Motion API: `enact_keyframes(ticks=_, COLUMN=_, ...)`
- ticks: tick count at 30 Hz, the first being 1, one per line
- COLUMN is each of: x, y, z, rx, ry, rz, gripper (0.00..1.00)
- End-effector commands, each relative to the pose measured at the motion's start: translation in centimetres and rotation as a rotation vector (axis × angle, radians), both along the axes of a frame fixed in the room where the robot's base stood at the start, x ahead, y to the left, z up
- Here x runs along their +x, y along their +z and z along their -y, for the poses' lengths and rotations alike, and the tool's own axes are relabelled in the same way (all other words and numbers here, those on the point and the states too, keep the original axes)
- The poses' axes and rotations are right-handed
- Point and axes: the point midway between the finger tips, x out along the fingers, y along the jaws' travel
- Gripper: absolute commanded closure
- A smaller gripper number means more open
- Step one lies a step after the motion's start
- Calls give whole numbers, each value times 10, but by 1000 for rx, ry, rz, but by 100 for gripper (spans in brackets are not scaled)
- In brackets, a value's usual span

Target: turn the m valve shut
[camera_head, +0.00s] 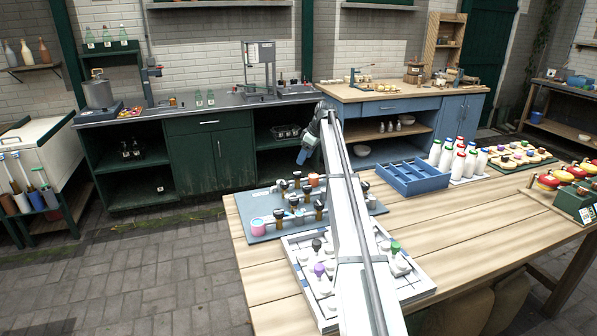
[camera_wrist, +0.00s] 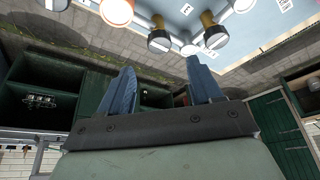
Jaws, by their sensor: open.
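A blue-grey board (camera_head: 262,232) lies on the near wooden table and carries several small valves with dark tops and brass bodies. One valve (camera_head: 279,216) stands near its front left, and another (camera_head: 319,209) is farther right. In the wrist view, a dark-topped valve (camera_wrist: 160,41) and a second one (camera_wrist: 214,36) hang at the top edge beyond the fingers. Labels are too small to read, so I cannot tell which is the m valve. My gripper (camera_wrist: 161,68) is open and empty, with two blue fingers apart. In the head view, my gripper (camera_head: 303,157) is above the board's far edge.
A white tray (camera_head: 416,284) with coloured knobs lies in front of the board, partly hidden by my arm. A pink cup (camera_head: 259,226) stands on the board's left. A blue divided crate (camera_head: 412,181) and white bottles (camera_head: 447,157) are to the right.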

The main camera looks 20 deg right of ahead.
Motion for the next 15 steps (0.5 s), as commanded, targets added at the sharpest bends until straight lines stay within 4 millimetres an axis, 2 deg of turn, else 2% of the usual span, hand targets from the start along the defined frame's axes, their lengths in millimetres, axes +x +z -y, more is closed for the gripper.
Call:
enact_keyframes(ticks=6, x=10, y=-37, z=-10, rx=0, ry=-1, rz=-2, gripper=36)
enact_keyframes(ticks=15, x=20, y=-68, z=-20, rx=-1, ry=0, rz=-1, gripper=36)
